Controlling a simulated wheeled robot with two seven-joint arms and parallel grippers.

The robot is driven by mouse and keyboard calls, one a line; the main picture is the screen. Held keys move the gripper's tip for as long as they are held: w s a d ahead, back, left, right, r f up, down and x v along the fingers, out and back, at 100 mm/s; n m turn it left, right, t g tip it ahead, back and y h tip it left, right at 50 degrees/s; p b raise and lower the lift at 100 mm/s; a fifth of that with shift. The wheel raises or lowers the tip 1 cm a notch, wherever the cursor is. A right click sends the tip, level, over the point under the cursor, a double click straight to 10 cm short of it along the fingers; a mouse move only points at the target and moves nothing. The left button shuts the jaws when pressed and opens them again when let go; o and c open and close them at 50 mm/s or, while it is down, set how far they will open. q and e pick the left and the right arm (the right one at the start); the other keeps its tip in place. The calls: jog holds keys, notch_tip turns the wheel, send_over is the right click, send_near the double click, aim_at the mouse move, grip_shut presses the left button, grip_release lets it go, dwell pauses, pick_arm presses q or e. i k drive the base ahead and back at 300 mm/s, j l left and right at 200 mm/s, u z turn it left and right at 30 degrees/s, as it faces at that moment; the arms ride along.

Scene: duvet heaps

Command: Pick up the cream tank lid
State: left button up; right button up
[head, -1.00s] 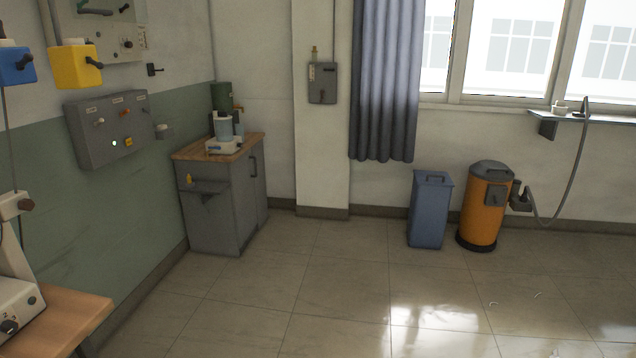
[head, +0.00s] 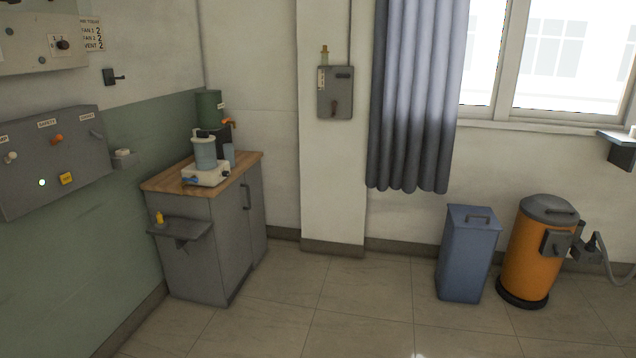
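I cannot make out a cream tank lid for certain. A white-based appliance with a translucent bluish jar (head: 205,153) stands on the wooden top of a grey cabinet (head: 195,230), left of the middle. A dark green canister (head: 210,108) stands behind it. A small pale thing (head: 632,131) sits on the wall shelf at the right edge, partly cut off. Neither of my grippers is in view.
A blue bin (head: 468,255) and an orange bin with a grey lid (head: 535,250) stand by the back wall. A small grey side shelf (head: 181,229) juts from the cabinet. The tiled floor (head: 345,310) in front is clear.

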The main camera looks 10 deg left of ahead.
aim_at(203, 137)
jog(key=i, duration=1.85)
